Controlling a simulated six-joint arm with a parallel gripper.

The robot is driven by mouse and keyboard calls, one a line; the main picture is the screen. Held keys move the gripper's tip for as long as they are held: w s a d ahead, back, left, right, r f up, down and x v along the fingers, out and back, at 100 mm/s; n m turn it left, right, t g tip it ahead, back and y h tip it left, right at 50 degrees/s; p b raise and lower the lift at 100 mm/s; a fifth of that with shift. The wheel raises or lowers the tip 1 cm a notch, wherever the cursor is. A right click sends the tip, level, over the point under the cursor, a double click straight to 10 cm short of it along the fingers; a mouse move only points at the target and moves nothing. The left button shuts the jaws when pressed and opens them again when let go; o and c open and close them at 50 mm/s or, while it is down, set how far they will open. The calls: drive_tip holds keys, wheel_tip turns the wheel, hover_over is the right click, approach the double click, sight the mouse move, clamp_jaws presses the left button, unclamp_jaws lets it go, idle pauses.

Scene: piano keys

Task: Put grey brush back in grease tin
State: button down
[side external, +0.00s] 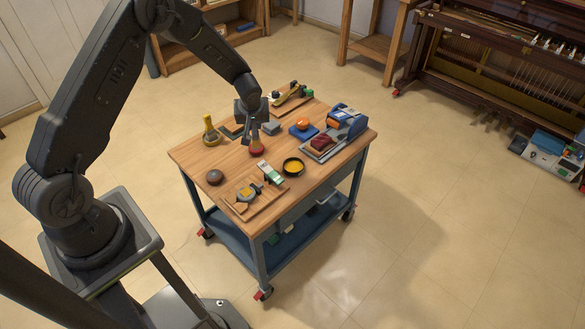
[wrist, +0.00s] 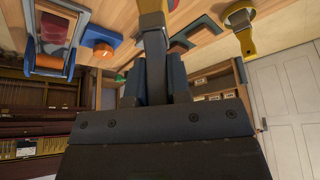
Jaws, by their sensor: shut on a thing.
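My gripper (side external: 252,122) points down over the middle of the wooden trolley top. In the wrist view my gripper (wrist: 155,78) is shut on a narrow grey piece (wrist: 155,45) with a yellow part beyond it. This looks like the grey brush, but its far end is cut off. A small red round thing (side external: 256,150) is right below my gripper in the side view; I cannot tell whether the held piece touches it. A round black tin with yellow content (side external: 293,167), which looks like the grease tin, stands apart, to the right and nearer the front edge.
A wooden tray (side external: 240,208) with tools is at the front. A dark round thing (side external: 215,177) is front left.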

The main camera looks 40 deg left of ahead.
drive_tip(key=shift+m, duration=0.6)
drive_tip(key=shift+w+d+f, duration=1.4)
drive_tip(key=shift+w+f, duration=0.05)
drive_tip(key=shift+f, duration=0.35)
drive_tip(key=shift+w+d+f, duration=1.4)
drive_tip(key=shift+f, duration=0.4)
drive_tip(key=shift+w+d+f, duration=1.4)
drive_tip(key=shift+w+f, duration=0.05)
drive_tip(key=shift+f, duration=0.35)
drive_tip(key=shift+f, duration=0.1)
drive_tip(key=c, duration=1.1)
unclamp_jaws()
drive_tip(key=shift+f, duration=0.1)
